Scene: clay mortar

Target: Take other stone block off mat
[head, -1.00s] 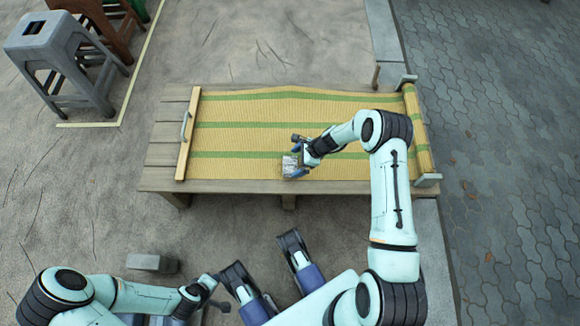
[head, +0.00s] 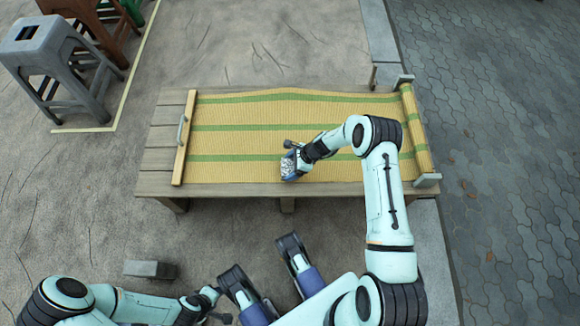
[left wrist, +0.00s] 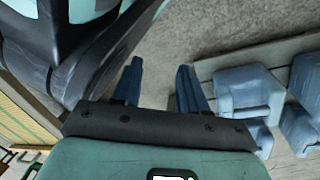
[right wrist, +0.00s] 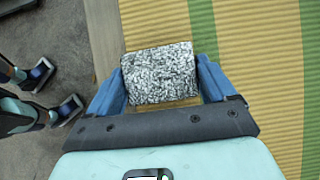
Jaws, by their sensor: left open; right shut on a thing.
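The speckled grey-white stone block (right wrist: 160,73) is between the fingers of my right gripper (right wrist: 160,90), which is shut on it. In the head view, the block (head: 289,167) and right gripper (head: 291,164) are at the mat's near edge. I cannot tell whether the block touches the mat. The yellow woven mat (head: 245,142) with green stripes lies on a wooden platform. Another grey block (head: 150,269) lies on the ground at the lower left. My left gripper (left wrist: 158,82) is open and empty, away from the mat; in the head view it is low down.
The wooden platform (head: 165,158) has bare planks left of the mat. A wooden bar with a handle (head: 181,132) lies along the mat's left end; its right end is rolled (head: 417,130). Stools (head: 62,62) stand at the upper left. Ground before the platform is mostly clear.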

